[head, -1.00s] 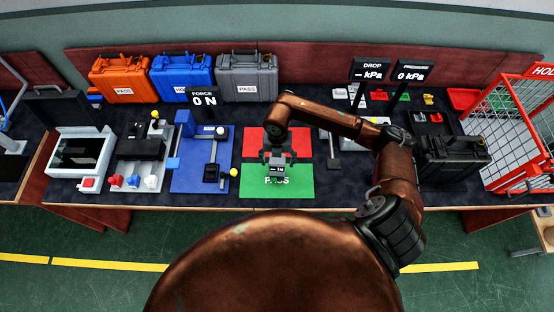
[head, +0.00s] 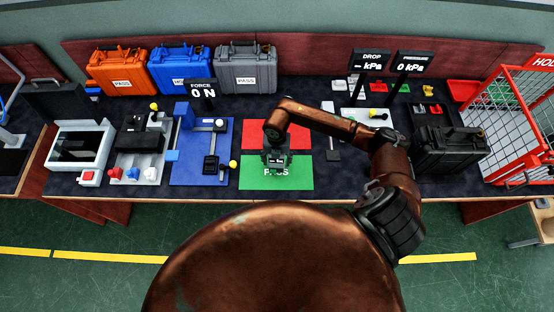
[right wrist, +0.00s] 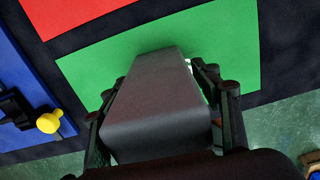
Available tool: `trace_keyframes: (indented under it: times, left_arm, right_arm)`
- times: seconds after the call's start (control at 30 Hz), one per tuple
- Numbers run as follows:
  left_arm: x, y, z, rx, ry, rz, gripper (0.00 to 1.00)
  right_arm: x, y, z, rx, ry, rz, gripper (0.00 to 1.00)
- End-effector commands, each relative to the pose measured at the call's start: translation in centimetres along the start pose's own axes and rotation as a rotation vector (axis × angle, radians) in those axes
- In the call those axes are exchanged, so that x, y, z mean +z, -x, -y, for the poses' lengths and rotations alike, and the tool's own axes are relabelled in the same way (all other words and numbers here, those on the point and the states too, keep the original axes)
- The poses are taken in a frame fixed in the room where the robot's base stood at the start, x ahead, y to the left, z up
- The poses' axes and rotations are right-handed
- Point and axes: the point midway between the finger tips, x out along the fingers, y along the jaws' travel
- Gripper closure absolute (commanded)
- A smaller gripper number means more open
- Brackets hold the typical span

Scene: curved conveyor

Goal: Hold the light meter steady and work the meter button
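My right gripper (head: 276,165) is over the green PASS mat (head: 300,180). In the right wrist view its fingers (right wrist: 165,95) lie along both sides of a dark grey box-shaped body, which looks like the light meter (right wrist: 155,115). The gripper seems shut on it. In the head view a small display, apparently the meter's (head: 277,160), faces me at the gripper. I cannot make out the meter button. I cannot tell whether the meter touches the mat. My left gripper is not in view.
A red mat (head: 296,133) lies behind the green one. A black case (head: 450,155) and red wire cage (head: 520,120) stand right. Bare dark table lies right of the green mat.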

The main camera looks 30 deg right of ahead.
Motion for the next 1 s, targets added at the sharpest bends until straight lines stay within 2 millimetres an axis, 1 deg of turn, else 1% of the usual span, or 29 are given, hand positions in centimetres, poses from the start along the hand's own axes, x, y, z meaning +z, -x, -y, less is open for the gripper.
trace_keyframes:
  times: [0.03, 0.07, 0.53, 0.57, 1.0]
  left_arm:
    - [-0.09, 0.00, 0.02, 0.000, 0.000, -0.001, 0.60]
    - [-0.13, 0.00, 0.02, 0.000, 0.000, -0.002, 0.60]
    - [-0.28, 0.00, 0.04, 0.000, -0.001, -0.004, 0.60]
    - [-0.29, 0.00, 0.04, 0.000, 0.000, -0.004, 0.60]
    - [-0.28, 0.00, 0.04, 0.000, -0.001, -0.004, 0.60]
  right_arm:
    - [0.01, 0.02, 0.00, 0.000, 0.000, 0.000, 0.47]
    - [0.01, 0.02, 0.00, 0.000, 0.000, 0.000, 0.49]
    - [0.02, 0.04, 0.01, 0.000, 0.000, 0.000, 0.81]
    - [0.02, 0.03, 0.02, 0.000, 0.000, 0.000, 0.55]
    - [0.03, 0.04, 0.02, 0.000, 0.000, 0.001, 0.85]
